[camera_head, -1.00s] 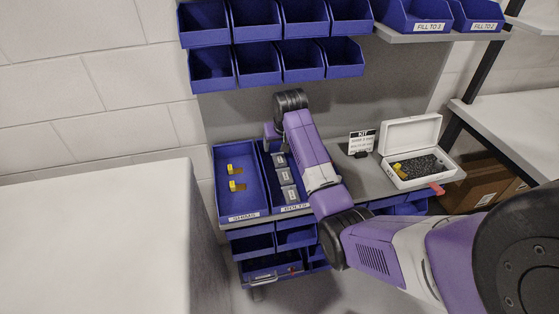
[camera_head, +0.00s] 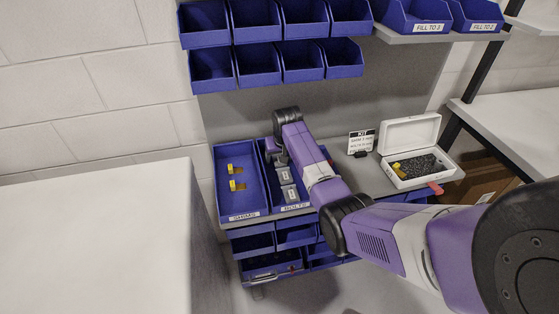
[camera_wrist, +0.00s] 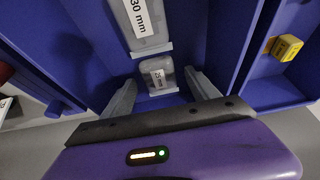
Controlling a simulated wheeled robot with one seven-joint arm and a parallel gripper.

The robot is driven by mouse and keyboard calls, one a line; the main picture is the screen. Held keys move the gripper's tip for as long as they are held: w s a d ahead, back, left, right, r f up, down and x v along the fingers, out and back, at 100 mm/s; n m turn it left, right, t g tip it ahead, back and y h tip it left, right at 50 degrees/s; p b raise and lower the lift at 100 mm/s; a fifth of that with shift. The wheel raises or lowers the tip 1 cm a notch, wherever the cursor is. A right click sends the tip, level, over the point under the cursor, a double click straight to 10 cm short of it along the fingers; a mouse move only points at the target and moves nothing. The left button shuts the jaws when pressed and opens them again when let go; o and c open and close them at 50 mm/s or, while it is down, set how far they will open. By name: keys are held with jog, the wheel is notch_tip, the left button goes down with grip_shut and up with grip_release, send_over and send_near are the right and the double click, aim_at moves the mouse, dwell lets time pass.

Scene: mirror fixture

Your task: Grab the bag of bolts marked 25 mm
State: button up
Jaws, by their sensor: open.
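The bag marked 25 mm (camera_wrist: 157,66) is a small clear-grey packet with a white label, lying in a blue bin near its end wall. In the wrist view my gripper (camera_wrist: 160,80) is open, with one finger on each side of this bag; I cannot tell whether they touch it. In the head view my gripper (camera_head: 280,153) hangs over the far end of the bolts bin (camera_head: 294,208) and hides that bag. The bag marked 30 mm (camera_wrist: 138,22) lies beside it in line. In the head view two bags (camera_head: 286,175) (camera_head: 290,194) show nearer the front.
The shims bin (camera_head: 226,203), with yellow-tagged pieces (camera_head: 234,169), adjoins on the left. Blue bin walls stand close around my fingers. An open white case (camera_head: 402,181) and a KIT sign (camera_head: 359,141) stand to the right. Blue bins (camera_head: 302,58) hang above the bench.

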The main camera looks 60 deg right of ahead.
jog(key=c, duration=1.5)
jog(key=shift+r, duration=0.1)
